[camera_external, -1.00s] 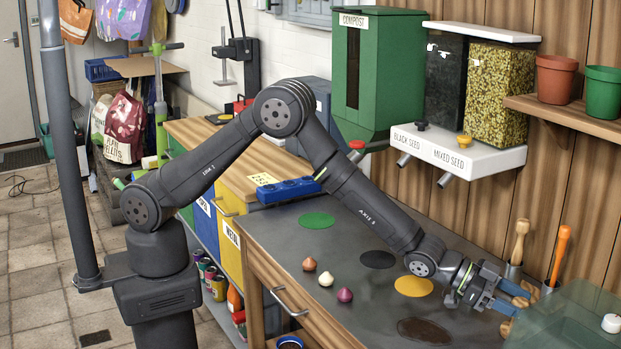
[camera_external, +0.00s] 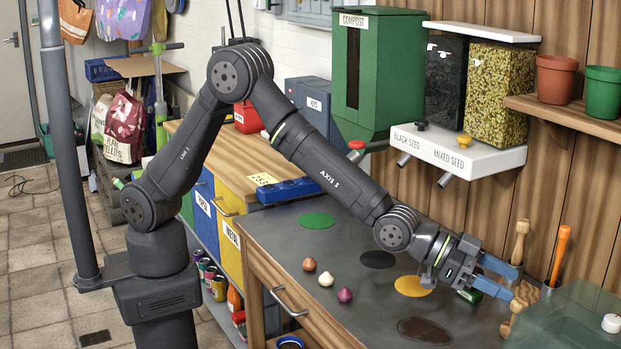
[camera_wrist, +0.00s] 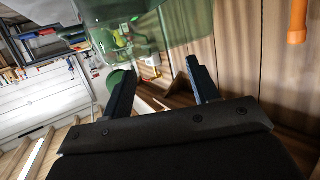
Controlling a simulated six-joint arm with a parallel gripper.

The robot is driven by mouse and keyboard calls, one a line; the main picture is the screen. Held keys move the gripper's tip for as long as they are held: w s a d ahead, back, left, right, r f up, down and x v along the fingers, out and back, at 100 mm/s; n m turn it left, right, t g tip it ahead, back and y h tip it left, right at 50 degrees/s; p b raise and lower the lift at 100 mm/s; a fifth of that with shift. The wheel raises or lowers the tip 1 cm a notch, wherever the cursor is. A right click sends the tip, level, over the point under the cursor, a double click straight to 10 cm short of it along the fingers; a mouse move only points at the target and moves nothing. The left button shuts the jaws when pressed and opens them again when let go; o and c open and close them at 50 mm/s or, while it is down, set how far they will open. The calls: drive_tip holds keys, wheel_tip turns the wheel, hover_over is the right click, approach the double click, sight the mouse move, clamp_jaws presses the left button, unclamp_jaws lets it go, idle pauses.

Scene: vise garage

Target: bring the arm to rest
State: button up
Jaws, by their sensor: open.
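My gripper (camera_external: 512,282) is open, above the right part of the dark bench top (camera_external: 330,250), with its fingers pointing right. In the wrist view my gripper (camera_wrist: 160,78) shows its two dark fingers spread apart with nothing held between them. A small dark green item (camera_external: 470,294) shows just below my gripper in the external view, partly hidden by it. I cannot tell what it is.
Three small bulbs lie on the bench, including a purple one (camera_external: 344,295). Flat green (camera_external: 317,220), black, yellow and brown discs mark the bench top. A translucent green box (camera_external: 570,320) stands close right of my gripper. Seed dispensers (camera_external: 460,150) hang behind.

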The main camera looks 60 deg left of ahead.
drive_tip(key=w+a+n+t+y, duration=0.2)
drive_tip(key=w+a, duration=0.1)
drive_tip(key=a, duration=1)
drive_tip(key=w+a+n+t+y, duration=0.2)
drive_tip(key=w+a+n+y, duration=0.1)
drive_tip(key=a, duration=1)
drive_tip(key=w+a+n+t+y, duration=0.2)
drive_tip(key=w+a, duration=0.1)
drive_tip(key=a, duration=1)
drive_tip(key=s+a+n+y, duration=0.3)
drive_tip(key=a+y, duration=0.1)
drive_tip(key=a, duration=1.2)
drive_tip(key=shift+a+n+t, duration=0.3)
drive_tip(key=shift+a+n, duration=0.05)
drive_tip(key=shift+n, duration=0.05)
